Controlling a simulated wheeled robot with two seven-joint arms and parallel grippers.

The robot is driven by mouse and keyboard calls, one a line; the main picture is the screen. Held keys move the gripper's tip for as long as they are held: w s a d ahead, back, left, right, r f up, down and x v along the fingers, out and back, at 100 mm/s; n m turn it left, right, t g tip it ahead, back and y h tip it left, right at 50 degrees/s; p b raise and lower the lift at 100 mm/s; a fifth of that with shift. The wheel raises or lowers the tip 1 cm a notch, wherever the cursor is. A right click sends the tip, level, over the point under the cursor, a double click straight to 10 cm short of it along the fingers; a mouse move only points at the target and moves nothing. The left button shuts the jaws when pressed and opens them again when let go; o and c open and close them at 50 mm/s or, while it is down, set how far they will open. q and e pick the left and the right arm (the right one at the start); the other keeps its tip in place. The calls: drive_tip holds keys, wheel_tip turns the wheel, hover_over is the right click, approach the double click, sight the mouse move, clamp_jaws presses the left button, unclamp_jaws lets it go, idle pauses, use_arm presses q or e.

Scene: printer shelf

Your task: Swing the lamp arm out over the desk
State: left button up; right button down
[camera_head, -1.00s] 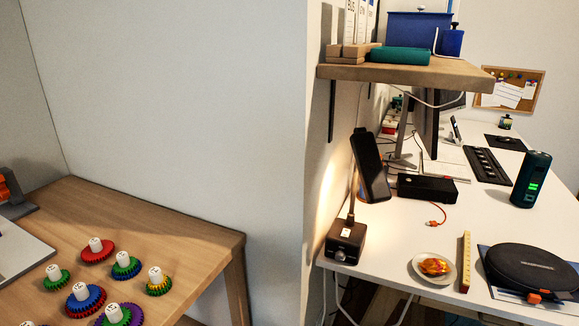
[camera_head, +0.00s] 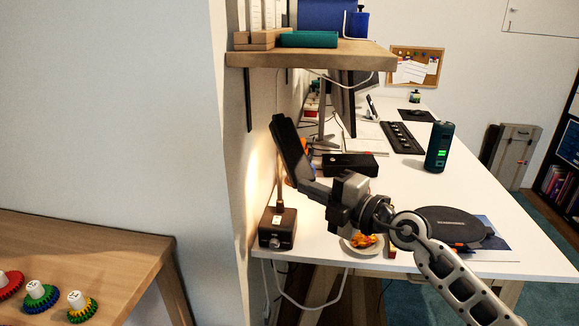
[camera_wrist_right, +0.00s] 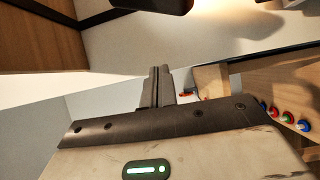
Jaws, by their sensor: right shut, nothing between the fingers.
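The desk lamp stands at the near left corner of the white desk (camera_head: 420,205), by the wall. Its dark box base (camera_head: 277,230) has a knob on the front. A thin lamp arm (camera_head: 279,186) rises from it to a flat black lamp head (camera_head: 291,150), tilted, with a warm glow on the wall behind. My right gripper (camera_head: 304,186) is shut and empty, its fingers pointing left at the lamp, just below the head's lower end. I cannot tell whether they touch it. The shut fingers also show in the right wrist view (camera_wrist_right: 155,88). My left gripper is out of view.
A wooden shelf (camera_head: 320,55) overhangs the lamp. A black box (camera_head: 349,164) and a green-lit dark cylinder (camera_head: 438,147) stand on the desk. A plate of food (camera_head: 360,243) and a round black case (camera_head: 455,226) lie partly behind my right arm.

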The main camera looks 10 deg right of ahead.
sight(290, 166)
drive_tip(key=w+a, duration=0.1)
drive_tip(key=w, duration=0.2)
drive_tip(key=w+b, duration=0.1)
drive_tip(key=w, duration=0.2)
drive_tip(key=w+a+b, duration=0.1)
drive_tip(key=w, duration=0.2)
drive_tip(key=shift+w+a, duration=0.15)
drive_tip(key=shift+a, duration=0.15)
drive_tip(key=shift+w+d+r, duration=0.1)
drive_tip(key=shift+d+r, duration=0.05)
drive_tip(key=shift+d, duration=0.2)
